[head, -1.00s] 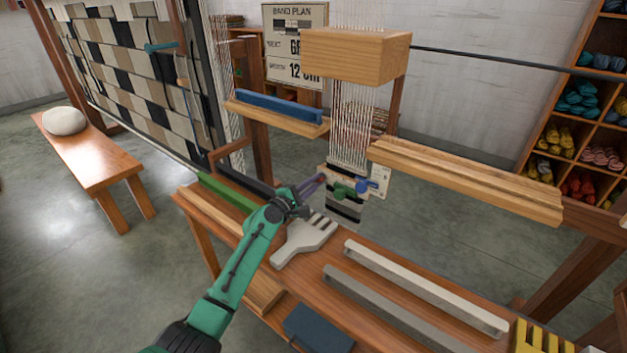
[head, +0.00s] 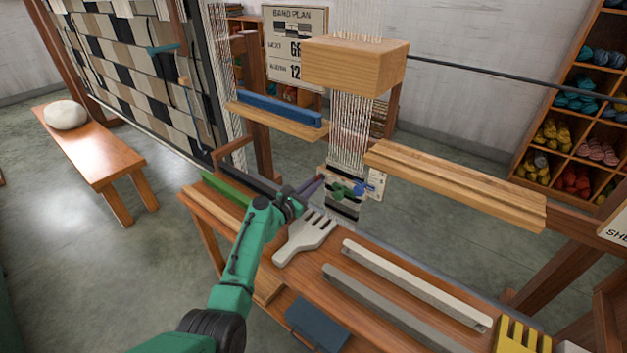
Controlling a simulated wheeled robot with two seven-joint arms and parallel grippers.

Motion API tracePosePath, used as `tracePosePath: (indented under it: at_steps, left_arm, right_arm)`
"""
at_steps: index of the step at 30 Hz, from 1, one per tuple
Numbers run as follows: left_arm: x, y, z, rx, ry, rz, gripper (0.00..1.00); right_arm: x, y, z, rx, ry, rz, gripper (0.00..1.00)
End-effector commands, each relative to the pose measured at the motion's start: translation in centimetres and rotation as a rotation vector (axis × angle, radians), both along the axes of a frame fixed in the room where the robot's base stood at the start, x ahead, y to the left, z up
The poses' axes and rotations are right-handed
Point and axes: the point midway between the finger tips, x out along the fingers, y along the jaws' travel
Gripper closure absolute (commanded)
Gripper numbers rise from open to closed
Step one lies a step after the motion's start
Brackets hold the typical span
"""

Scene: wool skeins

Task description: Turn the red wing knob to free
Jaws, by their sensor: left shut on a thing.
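My left gripper (head: 317,184) reaches in from the left to the left end of a pale plate at the foot of the hanging warp threads (head: 350,120). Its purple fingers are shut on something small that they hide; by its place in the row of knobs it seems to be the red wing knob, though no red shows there. A green knob (head: 339,193) is just right of the fingertips, and a blue knob (head: 361,188) is further right on the plate. My right gripper is not in view.
A pale comb-like beater (head: 303,238) and two long bars (head: 415,285) lie on the wooden bench, close to my left arm. A wooden block (head: 355,65) hangs above the knobs. A wooden rail (head: 455,185) is on the right.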

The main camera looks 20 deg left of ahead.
Motion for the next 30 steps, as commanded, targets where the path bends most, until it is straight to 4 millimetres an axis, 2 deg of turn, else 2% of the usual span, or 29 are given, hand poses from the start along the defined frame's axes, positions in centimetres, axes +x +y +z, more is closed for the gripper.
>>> tracePosePath:
  at_steps: [1,12,27,28,29,30]
  left_arm:
    - [0.15,-0.03,0.64,-0.032,0.005,0.002,1.00]
    - [0.15,-0.02,0.48,-0.167,0.059,0.001,1.00]
    - [0.17,-0.01,0.47,-0.184,0.064,0.000,1.00]
    - [0.17,-0.01,0.47,-0.184,0.064,0.000,0.76]
    - [0.16,-0.02,0.46,-0.184,0.064,0.000,0.65]
    - [0.16,-0.03,0.45,-0.183,0.064,-0.001,0.57]
  right_arm:
    - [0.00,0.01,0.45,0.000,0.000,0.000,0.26]
    - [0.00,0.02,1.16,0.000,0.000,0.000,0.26]
    - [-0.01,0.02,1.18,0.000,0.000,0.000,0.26]
    - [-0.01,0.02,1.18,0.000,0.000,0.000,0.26]
    - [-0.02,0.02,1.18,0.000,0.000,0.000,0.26]
    - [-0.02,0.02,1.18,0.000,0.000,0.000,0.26]
